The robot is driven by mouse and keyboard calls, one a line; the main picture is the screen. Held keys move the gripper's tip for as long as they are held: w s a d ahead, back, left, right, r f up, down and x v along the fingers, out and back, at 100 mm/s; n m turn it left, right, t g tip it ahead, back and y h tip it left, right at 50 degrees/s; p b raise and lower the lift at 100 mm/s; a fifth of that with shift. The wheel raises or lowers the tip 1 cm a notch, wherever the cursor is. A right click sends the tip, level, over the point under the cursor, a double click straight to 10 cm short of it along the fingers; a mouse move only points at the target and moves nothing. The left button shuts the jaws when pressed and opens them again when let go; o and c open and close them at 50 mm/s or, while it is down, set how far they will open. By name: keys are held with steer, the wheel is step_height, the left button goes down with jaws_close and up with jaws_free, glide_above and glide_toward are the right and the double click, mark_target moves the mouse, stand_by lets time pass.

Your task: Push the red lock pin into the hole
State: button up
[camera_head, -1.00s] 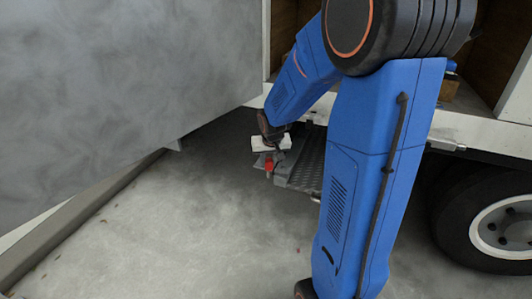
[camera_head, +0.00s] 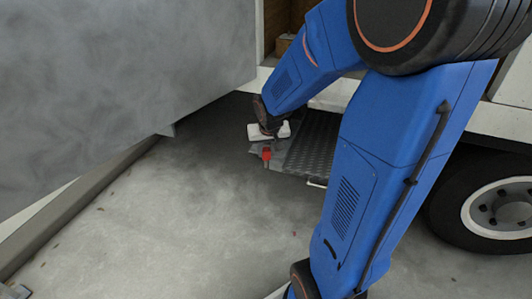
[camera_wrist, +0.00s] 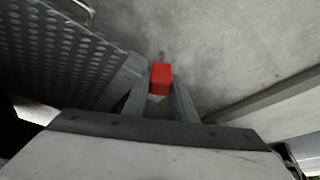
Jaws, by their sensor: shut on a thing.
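The red lock pin (camera_wrist: 161,78) shows as a red block at the fingertips in the wrist view. In the head view the red pin (camera_head: 266,153) is just below the white gripper body, beside the corner of the grey step plate. My gripper (camera_wrist: 160,98) is shut on the red pin, with one grey finger on each side of it. It also shows in the head view (camera_head: 265,148), where the fingers are small and hard to make out. I cannot make out the hole in either view.
The dark treaded step plate (camera_head: 314,140) lies right of the gripper, under the white truck body. A truck wheel (camera_head: 497,210) stands at the right. A large grey panel (camera_head: 120,65) fills the upper left. Concrete floor (camera_head: 170,220) below is clear.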

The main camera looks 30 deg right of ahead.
steer(key=shift+r, duration=1.8)
steer(key=w+d+f+m, duration=0.3)
steer(key=w+d+f, duration=0.2)
steer(key=w+d, duration=0.55)
step_height(320, 180, down, 7)
steer(key=s+d, duration=0.1)
steer(key=d, duration=0.1)
steer(key=shift+g+h, duration=0.3)
steer(key=shift+h, duration=0.1)
stand_by(0.4)
steer(key=shift+s+f, duration=0.1)
steer(key=shift+f, duration=0.15)
stand_by(0.5)
steer(key=o, duration=1.2)
steer(key=shift+c, duration=0.2)
